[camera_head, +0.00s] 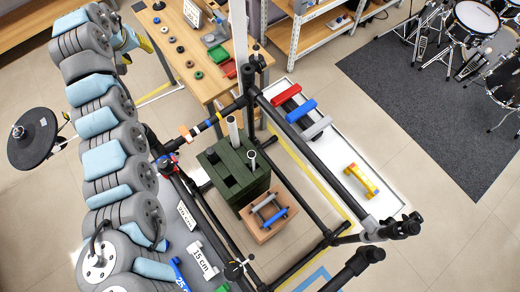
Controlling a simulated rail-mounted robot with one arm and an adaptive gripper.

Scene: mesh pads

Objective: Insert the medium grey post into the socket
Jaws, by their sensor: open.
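A dark green block (257,186) stands low in the middle of a black tube frame, with dark openings in its top. I cannot tell which opening is the socket. Two pale grey upright posts show at it, a taller one (232,128) at the back and a shorter one (252,160) to the right. Which of them is the medium post is unclear. A grey cylinder-like piece (315,127) lies on the white tray to the right, beside a blue one (300,111) and a red one (286,95). I cannot make out my gripper in this view.
The black tube frame (305,135) surrounds the block. A wooden box (265,236) holding blue and grey pieces stands in front of it. A yellow piece (361,181) lies on the white tray (340,158). A wooden table (202,82) stands behind. Grey bodies with light-blue pads fill the left.

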